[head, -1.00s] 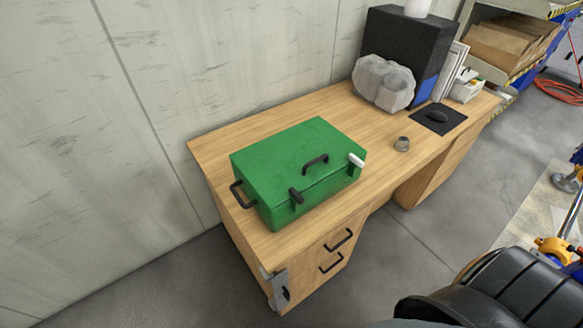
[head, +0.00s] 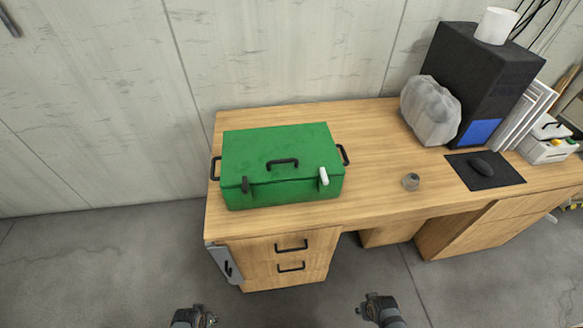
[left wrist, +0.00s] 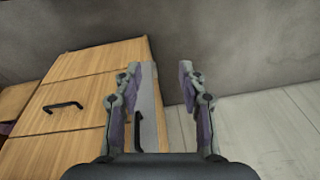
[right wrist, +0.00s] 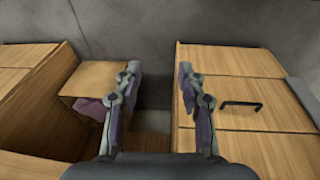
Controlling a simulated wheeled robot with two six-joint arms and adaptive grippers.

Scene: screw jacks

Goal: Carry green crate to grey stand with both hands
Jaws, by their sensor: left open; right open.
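The green crate (head: 281,164) is a closed box with a black handle on its lid, a black handle at each end, and one black and one white latch in front. It sits on the left part of the wooden desk. My left gripper (head: 196,316) and my right gripper (head: 376,304) show at the bottom of the head view, apart from the crate and in front of the desk. Both are open and empty, as the left wrist view (left wrist: 169,75) and right wrist view (right wrist: 161,78) also show. I do not see the grey stand.
The wooden desk (head: 370,170) has drawers under the crate and an open knee space. Floor in front is clear.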

